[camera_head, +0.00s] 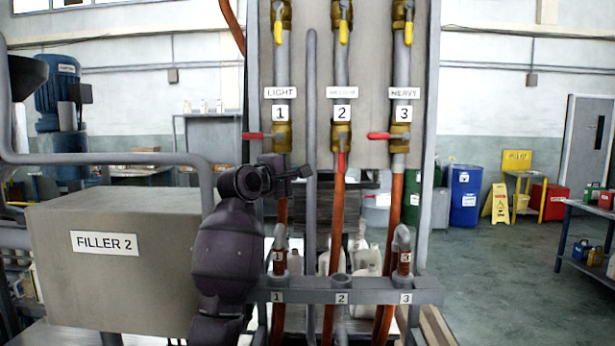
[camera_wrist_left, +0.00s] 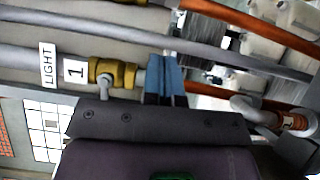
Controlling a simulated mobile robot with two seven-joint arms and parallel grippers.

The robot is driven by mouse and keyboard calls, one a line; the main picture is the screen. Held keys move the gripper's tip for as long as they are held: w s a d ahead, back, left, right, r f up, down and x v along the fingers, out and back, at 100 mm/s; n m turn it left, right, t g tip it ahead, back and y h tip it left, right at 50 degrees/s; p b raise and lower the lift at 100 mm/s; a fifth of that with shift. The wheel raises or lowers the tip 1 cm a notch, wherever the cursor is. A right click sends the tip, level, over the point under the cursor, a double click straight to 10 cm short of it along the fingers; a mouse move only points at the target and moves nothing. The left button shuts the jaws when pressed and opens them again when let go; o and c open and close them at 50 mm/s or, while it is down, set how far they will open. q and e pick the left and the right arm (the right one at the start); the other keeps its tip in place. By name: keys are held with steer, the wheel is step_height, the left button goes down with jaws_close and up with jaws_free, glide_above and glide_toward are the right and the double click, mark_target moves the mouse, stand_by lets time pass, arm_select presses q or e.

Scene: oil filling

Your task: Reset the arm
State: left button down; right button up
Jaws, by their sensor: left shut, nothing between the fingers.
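My left gripper (camera_head: 303,170) is in front of the hose just below the brass valve of line 1 (camera_head: 282,137). Its blue fingers (camera_wrist_left: 166,78) are shut and empty in the left wrist view, beside the brass valve (camera_wrist_left: 118,73) and the LIGHT label (camera_wrist_left: 48,65). The red handle of valve 1 (camera_head: 256,136) points left. The valve 2 handle (camera_head: 341,162) points down, and the valve 3 handle (camera_head: 379,136) points left. My right gripper is not in view.
A rack bar (camera_head: 425,289) holds nozzle 1 (camera_head: 280,258) and nozzle 3 (camera_head: 402,252); holder 2 (camera_head: 341,284) looks empty. Orange hoses hang behind the bar. The FILLER 2 box (camera_head: 150,280) stands left of my arm. A blue drum (camera_head: 465,195) stands behind on the right.

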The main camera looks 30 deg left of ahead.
arm_select(q)
steer(key=s+d+f+m, duration=0.2)
steer(key=d+f+m, duration=0.3)
steer(key=f, duration=0.5)
steer(key=s+d+f+m+y, duration=0.1)
steer(key=s+d+f+m, duration=0.2)
steer(key=f+m, duration=0.6)
steer(key=s+d+f+m, duration=0.2)
steer(key=d+f+m, duration=0.25)
steer(key=f, duration=0.55)
steer(key=s+d+f+g, duration=0.2)
steer(key=s+f+g, duration=0.1)
steer(key=s+f, duration=1.1)
steer(key=s+d+f+g, duration=0.3)
steer(key=s+f, duration=1.1)
steer(key=shift+s+d+f+g, duration=0.2)
steer(key=shift+s+f+g, duration=0.15)
steer(key=shift+g, duration=0.05)
